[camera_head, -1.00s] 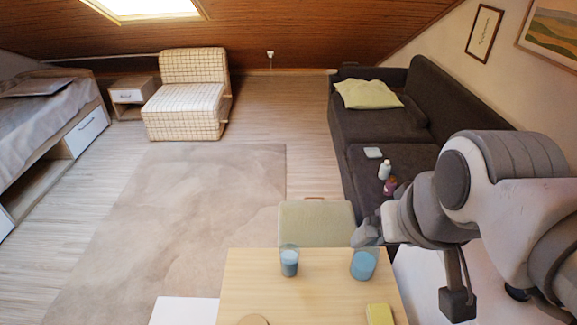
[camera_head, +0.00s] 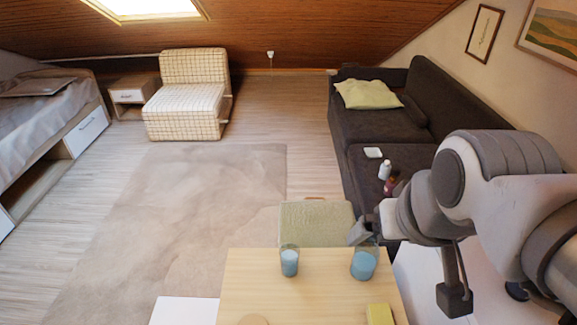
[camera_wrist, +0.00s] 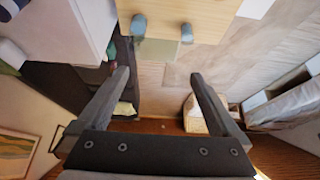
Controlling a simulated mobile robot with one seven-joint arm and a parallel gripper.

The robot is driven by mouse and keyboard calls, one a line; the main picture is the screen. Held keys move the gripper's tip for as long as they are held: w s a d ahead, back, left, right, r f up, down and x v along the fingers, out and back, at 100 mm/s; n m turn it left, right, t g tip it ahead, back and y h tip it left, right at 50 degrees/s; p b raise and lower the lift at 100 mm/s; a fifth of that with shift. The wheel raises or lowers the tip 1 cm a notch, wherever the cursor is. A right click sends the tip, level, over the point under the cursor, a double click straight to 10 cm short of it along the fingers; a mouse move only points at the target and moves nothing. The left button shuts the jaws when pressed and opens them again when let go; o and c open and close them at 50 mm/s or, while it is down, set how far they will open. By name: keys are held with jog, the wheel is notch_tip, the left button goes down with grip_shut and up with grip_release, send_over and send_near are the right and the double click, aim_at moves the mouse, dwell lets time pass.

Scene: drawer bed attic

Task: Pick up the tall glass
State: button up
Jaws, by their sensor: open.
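Two glasses with blue contents stand upright on the light wooden table (camera_head: 325,292). The narrower glass (camera_head: 289,263) is at left, and the wider, larger-looking glass (camera_head: 364,265) is at right near the table's far edge. I cannot tell for sure which is the tall one. My gripper (camera_head: 361,234) is just beyond and above the right glass, apart from the left one. In the wrist view my gripper (camera_wrist: 160,76) is open, with nothing between its fingers. The right glass (camera_wrist: 139,25) and left glass (camera_wrist: 187,33) show there near the top edge.
A yellow block (camera_head: 379,314) and a round wooden item (camera_head: 253,320) are at the table's near edge. A green chair (camera_head: 316,222) stands against the far side. The dark sofa (camera_head: 375,130) holds bottles (camera_head: 386,171) and a pillow. The rug (camera_head: 180,210) area is clear.

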jog(key=w+a+f+n+t+b, duration=0.2)
jog(key=w+f+n+t+b, duration=0.1)
jog(key=w+f, duration=1.55)
jog(key=n+t+y+b, duration=0.1)
jog(key=t+y+b, duration=0.2)
jog(key=y, duration=0.2)
send_near(293, 265)
jog(key=b+x, duration=0.4)
jog(key=b, duration=0.2)
jog(key=shift+r, duration=0.15)
jog(key=b, duration=0.2)
jog(key=w+b, duration=0.1)
jog(key=b, duration=0.1)
jog(key=shift+w+a+f, duration=0.1)
jog(key=shift+a+f, duration=0.1)
jog(key=shift+f, duration=0.05)
jog(key=b, duration=0.3)
jog(key=shift+w+a+f, duration=0.15)
jog(key=shift+w+f, duration=0.05)
jog(key=shift+w, duration=0.1)
jog(key=shift+w+a+f+b, duration=0.1)
jog(key=shift+b, duration=0.8)
